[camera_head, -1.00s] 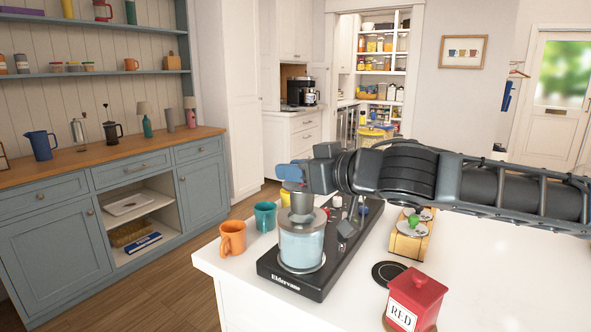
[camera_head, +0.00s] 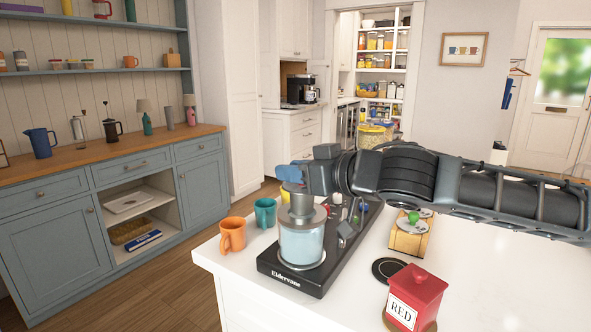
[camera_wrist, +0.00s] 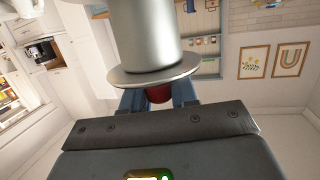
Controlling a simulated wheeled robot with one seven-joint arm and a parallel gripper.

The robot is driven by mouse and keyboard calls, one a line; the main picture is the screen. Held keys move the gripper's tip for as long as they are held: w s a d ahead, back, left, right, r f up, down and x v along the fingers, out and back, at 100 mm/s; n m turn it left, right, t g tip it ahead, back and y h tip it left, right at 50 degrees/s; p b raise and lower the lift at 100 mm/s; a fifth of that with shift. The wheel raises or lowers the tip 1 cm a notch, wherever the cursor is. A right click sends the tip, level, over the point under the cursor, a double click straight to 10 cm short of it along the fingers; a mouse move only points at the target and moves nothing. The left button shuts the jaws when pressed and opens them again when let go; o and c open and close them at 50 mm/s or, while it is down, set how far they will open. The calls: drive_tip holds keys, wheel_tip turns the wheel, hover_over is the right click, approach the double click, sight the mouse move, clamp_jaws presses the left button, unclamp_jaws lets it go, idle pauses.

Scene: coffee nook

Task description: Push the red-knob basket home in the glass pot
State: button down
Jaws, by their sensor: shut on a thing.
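The glass pot (camera_head: 301,243), with pale blue glass and a grey metal collar, stands upright on the front of a black machine base. The metal basket (camera_head: 301,204) stands above the collar, in line with the pot; how far its lower end reaches inside cannot be told. In the wrist view the basket (camera_wrist: 148,35) is a smooth cylinder with a wide flange. Its red knob (camera_wrist: 158,95) sits between my blue fingers. My gripper (camera_head: 291,174) is shut on the knob, at the basket's top. The knob is hidden in the head view.
An orange mug (camera_head: 232,234) and a teal mug (camera_head: 265,213) stand left of the machine base (camera_head: 312,283). A red canister (camera_head: 416,297) and a dark round disc (camera_head: 387,271) lie to the right. The white counter is clear at far right.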

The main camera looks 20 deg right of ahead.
sight(311, 200)
drive_tip(key=shift+d+f+b, duration=0.1)
drive_tip(key=shift+f+b, duration=1)
drive_tip(key=shift+f, duration=0.85)
drive_tip(key=shift+f+b, duration=0.4)
drive_tip(key=shift+f, duration=0.3)
idle(1.1)
drive_tip(key=c, duration=0.8)
unclamp_jaws()
drive_tip(key=shift+s, duration=0.1)
drive_tip(key=shift+b+v, duration=0.35)
drive_tip(key=shift+v, duration=3.45)
